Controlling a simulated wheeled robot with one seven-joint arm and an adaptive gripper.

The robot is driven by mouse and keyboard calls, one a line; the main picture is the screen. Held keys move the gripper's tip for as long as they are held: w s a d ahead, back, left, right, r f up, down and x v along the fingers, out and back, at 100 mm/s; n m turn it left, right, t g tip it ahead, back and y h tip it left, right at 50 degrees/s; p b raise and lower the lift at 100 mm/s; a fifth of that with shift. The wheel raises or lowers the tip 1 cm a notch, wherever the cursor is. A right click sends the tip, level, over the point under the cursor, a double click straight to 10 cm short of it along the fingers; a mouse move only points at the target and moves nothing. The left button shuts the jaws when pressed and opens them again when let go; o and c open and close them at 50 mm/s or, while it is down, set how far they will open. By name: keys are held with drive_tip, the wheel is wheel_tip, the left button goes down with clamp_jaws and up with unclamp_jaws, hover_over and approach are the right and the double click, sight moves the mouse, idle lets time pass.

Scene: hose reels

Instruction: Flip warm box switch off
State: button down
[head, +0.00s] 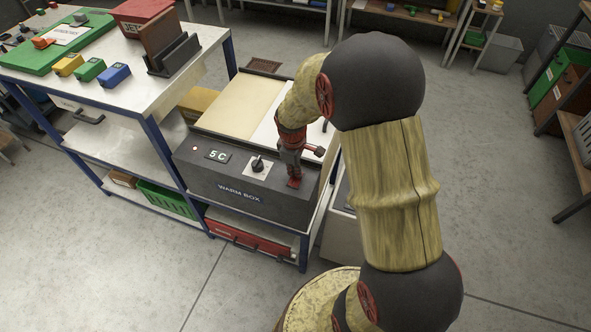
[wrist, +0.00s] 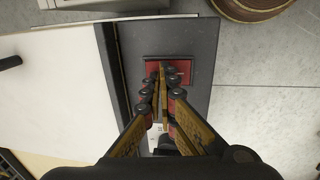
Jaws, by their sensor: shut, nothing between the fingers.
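The warm box (head: 225,180) is a dark grey unit with a sloped front panel lettered WARM BOX, standing on a blue-framed stand. Its panel carries a small red light, a display reading 5C and a black knob (head: 258,163) on a white plate. A red switch plate (head: 294,183) is at the panel's right end. It also shows in the wrist view (wrist: 182,68), partly covered by my fingers. My gripper (head: 293,172) points down at this plate, its fingers together and empty. In the wrist view my fingertips (wrist: 161,68) overlap the plate; contact and switch position cannot be told.
A workbench (head: 200,60) at the left holds a green board, coloured blocks and a red box. A red case (head: 250,240) lies on the shelf below the warm box. Open floor lies in front.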

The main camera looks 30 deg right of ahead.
drive_tip(key=shift+d+f+p, duration=0.15)
drive_tip(key=shift+f+p, duration=0.05)
drive_tip(key=shift+p, duration=0.4)
drive_tip(key=shift+w+f, duration=0.1)
drive_tip(key=shift+w, duration=0.05)
drive_tip(key=shift+s+a, duration=0.55)
drive_tip(key=shift+a, duration=0.1)
drive_tip(key=shift+r, duration=0.25)
